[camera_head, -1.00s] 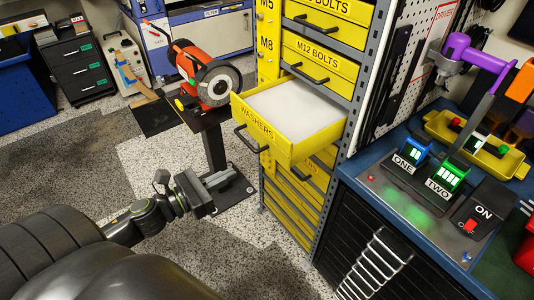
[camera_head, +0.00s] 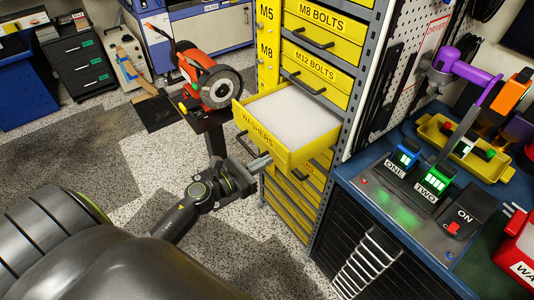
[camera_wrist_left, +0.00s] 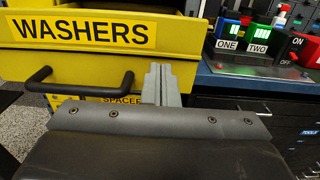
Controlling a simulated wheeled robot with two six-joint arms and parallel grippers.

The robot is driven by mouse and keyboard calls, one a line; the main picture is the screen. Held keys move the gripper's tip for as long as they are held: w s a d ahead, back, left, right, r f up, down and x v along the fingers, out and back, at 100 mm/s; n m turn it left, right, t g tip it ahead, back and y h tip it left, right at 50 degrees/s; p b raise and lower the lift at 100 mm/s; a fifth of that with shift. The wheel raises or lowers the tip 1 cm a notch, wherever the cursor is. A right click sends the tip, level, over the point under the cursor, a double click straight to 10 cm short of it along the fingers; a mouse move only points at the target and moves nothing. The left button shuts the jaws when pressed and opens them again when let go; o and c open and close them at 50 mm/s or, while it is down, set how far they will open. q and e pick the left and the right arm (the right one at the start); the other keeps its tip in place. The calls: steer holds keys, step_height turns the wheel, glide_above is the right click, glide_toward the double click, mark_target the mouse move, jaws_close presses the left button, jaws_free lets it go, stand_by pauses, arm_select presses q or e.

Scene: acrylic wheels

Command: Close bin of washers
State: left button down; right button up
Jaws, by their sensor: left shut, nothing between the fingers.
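The yellow bin of washers (camera_head: 284,155) is pulled out of the shelf rack in the head view, its top open and a pale fill (camera_head: 292,117) inside. Its labelled front (camera_wrist_left: 110,38) fills the upper left of the left wrist view, with a dark bar handle (camera_wrist_left: 82,75) below the label. My left gripper (camera_head: 262,162) is shut and empty, just in front of the bin's lower front edge. In the wrist view its fingertips (camera_wrist_left: 161,72) point at the right part of the bin front, right of the handle. Whether they touch it I cannot tell. My right gripper is not in view.
The rack holds shut drawers above, such as M12 bolts (camera_head: 314,68), and more below. A bench grinder (camera_head: 213,83) on a stand is close left of the bin. A blue workbench (camera_head: 400,215) with lit chargers stands to the right. The floor (camera_head: 110,170) at left is open.

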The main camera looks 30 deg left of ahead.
arm_select(q)
steer(key=shift+w+d, duration=0.25)
steer(key=shift+w, duration=0.45)
steer(key=shift+w+d, duration=0.1)
glide_toward(319, 131)
steer(key=s+r, duration=0.2)
steer(key=s+d+r, duration=0.1)
steer(key=s, duration=0.1)
steer(key=shift+s+r, duration=0.25)
steer(key=shift+r, duration=0.1)
steer(key=b+x, duration=0.3)
steer(key=x, duration=0.8)
steer(key=shift+a, duration=0.15)
